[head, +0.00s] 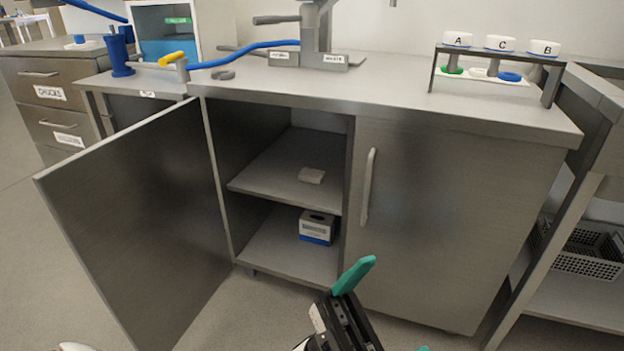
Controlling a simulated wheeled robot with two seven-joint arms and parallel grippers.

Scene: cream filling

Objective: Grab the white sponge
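The white sponge (311,176) is a small flat pale block. It lies on the middle shelf (275,188) inside the open left side of the metal cabinet. My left gripper (395,306) shows at the bottom centre, in front of and below the cabinet opening. One teal finger is clear and only the tip of the other shows at the frame's lower edge. The fingers are wide apart with nothing visible between them, and the gripper is well apart from the sponge. My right gripper is not in view.
The left cabinet door (140,220) stands wide open; the right door (440,220) is shut. A white and blue box (318,227) sits on the lower shelf. A rack (500,53) with cups A, C and B stands on the counter. The shelf around the sponge is clear.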

